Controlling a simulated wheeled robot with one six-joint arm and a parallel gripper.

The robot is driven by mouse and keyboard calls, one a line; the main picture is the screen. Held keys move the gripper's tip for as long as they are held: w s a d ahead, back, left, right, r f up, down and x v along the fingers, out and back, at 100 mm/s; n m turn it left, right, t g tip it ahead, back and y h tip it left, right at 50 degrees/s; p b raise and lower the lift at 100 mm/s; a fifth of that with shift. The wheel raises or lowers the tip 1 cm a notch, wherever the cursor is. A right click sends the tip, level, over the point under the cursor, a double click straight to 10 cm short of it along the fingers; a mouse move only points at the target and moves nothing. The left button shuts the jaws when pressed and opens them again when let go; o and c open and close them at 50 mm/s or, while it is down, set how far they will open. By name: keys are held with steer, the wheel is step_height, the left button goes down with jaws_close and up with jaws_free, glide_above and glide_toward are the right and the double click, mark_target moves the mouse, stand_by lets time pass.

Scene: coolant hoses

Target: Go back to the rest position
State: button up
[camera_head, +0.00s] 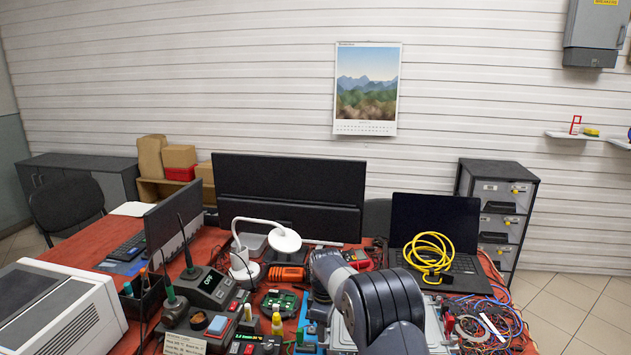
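My arm's grey links (385,305) reach up from the bottom centre over the cluttered bench. The far end of the arm points away from the camera and my gripper cannot be made out, so I cannot see whether it holds anything. A silver metal unit (436,325) is partly visible beside and behind the arm. Blue and red hoses or cables (500,318) lie in a tangle to its right. No rest position is marked in view.
The red bench top (80,258) carries a white desk lamp (284,240), an open laptop (437,220) with a coiled yellow cable (430,252), monitors (290,180), soldering stations (210,287) and a white box-shaped machine (60,312). A drawer cabinet (500,200) stands at right. Floor (580,305) is clear at far right.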

steer(key=shift+f, duration=0.5)
steer(key=shift+r, duration=0.1)
